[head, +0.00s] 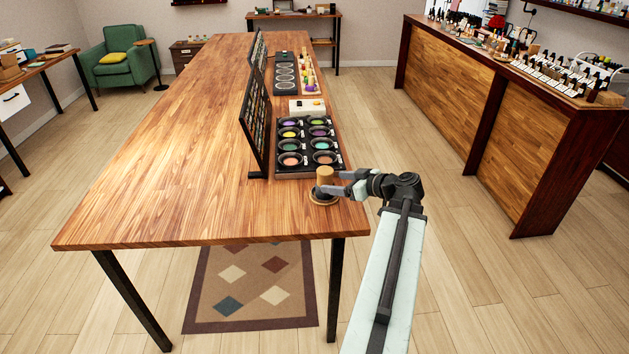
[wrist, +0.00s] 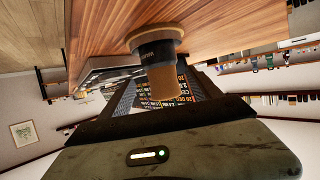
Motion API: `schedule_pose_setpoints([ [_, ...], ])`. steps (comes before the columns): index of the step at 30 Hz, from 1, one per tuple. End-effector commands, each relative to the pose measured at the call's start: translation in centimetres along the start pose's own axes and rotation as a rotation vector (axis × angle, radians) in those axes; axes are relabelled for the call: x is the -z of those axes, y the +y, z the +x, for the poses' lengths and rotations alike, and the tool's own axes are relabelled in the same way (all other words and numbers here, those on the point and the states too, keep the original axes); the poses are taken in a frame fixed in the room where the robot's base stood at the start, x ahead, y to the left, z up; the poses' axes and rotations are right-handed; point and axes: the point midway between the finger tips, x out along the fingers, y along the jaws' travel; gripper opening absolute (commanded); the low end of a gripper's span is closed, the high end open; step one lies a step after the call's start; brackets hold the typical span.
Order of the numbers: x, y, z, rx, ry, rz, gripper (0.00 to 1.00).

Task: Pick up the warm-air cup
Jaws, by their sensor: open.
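A tan cylinder, which I take to be the warm-air cup (head: 325,174), stands upright on a round base (head: 323,200) near the table's front right corner. The fingers hide part of the cup's lower side in the head view.
A black tray of coloured round pots (head: 310,146) lies just behind the cup on the wooden table (head: 170,170). An upright dark panel (head: 255,105) stands left of the tray. A pale box (head: 306,105) sits farther back. The table's left side is clear.

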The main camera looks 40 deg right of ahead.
Motion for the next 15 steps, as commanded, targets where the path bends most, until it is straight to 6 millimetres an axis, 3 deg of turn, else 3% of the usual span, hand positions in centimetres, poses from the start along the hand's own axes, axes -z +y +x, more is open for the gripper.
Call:
schedule_pose_setpoints([
  [15, 0.1, -0.2, 3.8, 0.005, 0.0, -0.001, 0.73],
])
